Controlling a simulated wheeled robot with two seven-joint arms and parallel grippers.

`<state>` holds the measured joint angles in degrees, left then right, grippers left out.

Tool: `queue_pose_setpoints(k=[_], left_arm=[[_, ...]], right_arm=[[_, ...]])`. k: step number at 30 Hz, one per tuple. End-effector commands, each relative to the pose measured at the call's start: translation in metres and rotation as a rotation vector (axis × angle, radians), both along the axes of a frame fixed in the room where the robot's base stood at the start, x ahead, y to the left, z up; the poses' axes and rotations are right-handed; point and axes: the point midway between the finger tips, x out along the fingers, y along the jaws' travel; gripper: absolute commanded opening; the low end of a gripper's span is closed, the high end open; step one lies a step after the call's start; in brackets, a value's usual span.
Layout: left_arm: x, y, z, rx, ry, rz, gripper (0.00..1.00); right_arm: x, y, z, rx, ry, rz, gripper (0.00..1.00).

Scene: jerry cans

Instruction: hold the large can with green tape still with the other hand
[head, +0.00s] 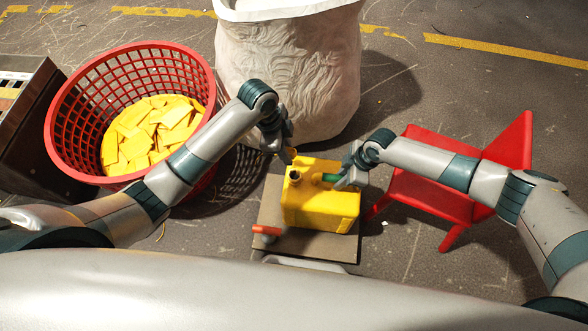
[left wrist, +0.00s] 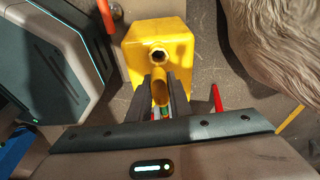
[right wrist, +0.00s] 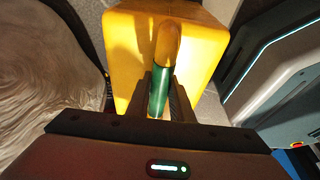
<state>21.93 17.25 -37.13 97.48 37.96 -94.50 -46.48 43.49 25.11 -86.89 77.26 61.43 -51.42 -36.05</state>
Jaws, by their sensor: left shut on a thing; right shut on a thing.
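The large yellow can (head: 318,209) stands upright on a flat board. Its round opening shows uncovered in the left wrist view, on the can (left wrist: 158,20). My right gripper (head: 346,181) is shut on the can's handle, at the green tape; the taped handle (right wrist: 160,88) lies between its fingers in the right wrist view. My left gripper (head: 289,159) is over the far left of the can's top, close to the opening. In the left wrist view the handle (left wrist: 161,92) shows between these fingers.
The board (head: 268,204) has a red-orange grip (head: 266,231) at its left. A red basket (head: 62,140) of yellow pieces stands left, a large pale sack (head: 290,75) behind, and a red stool (head: 425,190) close on the right. Bare floor shows beyond the stool.

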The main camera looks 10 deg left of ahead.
Motion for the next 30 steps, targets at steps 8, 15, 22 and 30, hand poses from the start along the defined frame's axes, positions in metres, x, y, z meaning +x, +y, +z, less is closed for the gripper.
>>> queue_pose_setpoints(k=[8, 15, 22, 30], left_arm=[[0.000, 0.018, 0.008, 0.001, -0.001, 0.000, 0.00], [0.000, 0.032, 0.015, 0.001, -0.001, 0.000, 0.00], [0.000, 0.045, 0.022, 0.000, 0.000, 0.000, 0.00], [0.000, 0.057, 0.028, 0.000, 0.000, 0.000, 0.00]], right_arm=[[-0.004, -0.002, -0.004, -0.006, 0.007, 0.001, 0.00], [-0.004, -0.002, -0.004, -0.007, 0.007, 0.001, 0.00], [-0.004, -0.003, -0.004, -0.007, 0.007, 0.001, 0.00], [-0.004, -0.003, -0.004, -0.007, 0.006, 0.001, 0.00]])
